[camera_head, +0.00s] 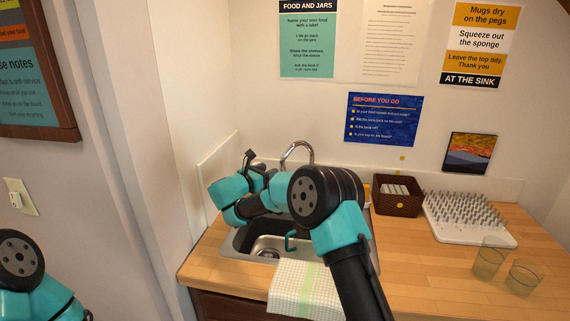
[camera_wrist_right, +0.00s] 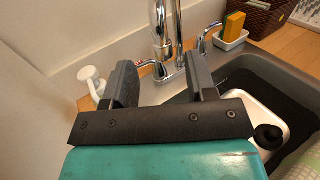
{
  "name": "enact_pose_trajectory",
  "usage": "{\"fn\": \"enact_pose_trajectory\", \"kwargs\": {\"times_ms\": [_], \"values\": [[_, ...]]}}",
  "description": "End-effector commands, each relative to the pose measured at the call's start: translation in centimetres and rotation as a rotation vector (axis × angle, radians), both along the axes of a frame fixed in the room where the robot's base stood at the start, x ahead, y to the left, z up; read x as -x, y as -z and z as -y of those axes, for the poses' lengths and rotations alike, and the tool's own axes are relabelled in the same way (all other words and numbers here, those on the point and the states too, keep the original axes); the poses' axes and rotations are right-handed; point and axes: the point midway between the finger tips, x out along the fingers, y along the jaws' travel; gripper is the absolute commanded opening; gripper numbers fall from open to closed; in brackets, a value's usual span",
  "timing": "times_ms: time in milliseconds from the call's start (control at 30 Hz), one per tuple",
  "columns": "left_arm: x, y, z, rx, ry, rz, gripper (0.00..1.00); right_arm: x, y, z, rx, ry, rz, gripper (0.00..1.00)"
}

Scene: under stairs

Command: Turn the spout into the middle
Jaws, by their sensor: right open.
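The chrome spout (camera_head: 298,146) arches up behind the sink (camera_head: 236,241) in the head view; its lower part is hidden by my right arm. In the right wrist view the spout (camera_wrist_right: 159,28) stands upright beyond the fingers, its top cut off by the frame edge. My right gripper (camera_wrist_right: 162,78) is open and empty, with the spout seen between its two fingers and apparently apart from them. In the head view the right gripper (camera_head: 252,166) is above the left side of the sink, partly hidden by its own links. My left gripper is out of view.
A tap lever (camera_wrist_right: 206,36) stands beside the spout. A yellow-orange sponge (camera_wrist_right: 233,25) sits in a white dish. A white pump bottle (camera_wrist_right: 90,80) is at left. A checked towel (camera_head: 300,289) hangs over the sink front. A basket (camera_head: 397,200), peg rack (camera_head: 462,232) and glasses (camera_head: 488,262) stand right.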

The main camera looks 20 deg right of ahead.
Motion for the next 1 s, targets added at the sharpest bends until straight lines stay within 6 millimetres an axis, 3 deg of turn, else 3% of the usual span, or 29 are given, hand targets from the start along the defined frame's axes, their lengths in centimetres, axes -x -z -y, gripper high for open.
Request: {"fn": "enact_pose_trajectory", "kwargs": {"times_ms": [500, 967, 1000], "values": [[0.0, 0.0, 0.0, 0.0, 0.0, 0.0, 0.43, -4.4, 0.1, 7.1, 0.0, 0.002, 0.0, 0.52], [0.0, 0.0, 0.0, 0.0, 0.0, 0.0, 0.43, -5.0, 0.0, 8.1, 0.001, 0.0, -0.001, 0.52], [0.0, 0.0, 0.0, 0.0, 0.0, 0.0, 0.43, -5.0, 0.0, 8.1, 0.001, 0.0, -0.001, 0.48]]}}
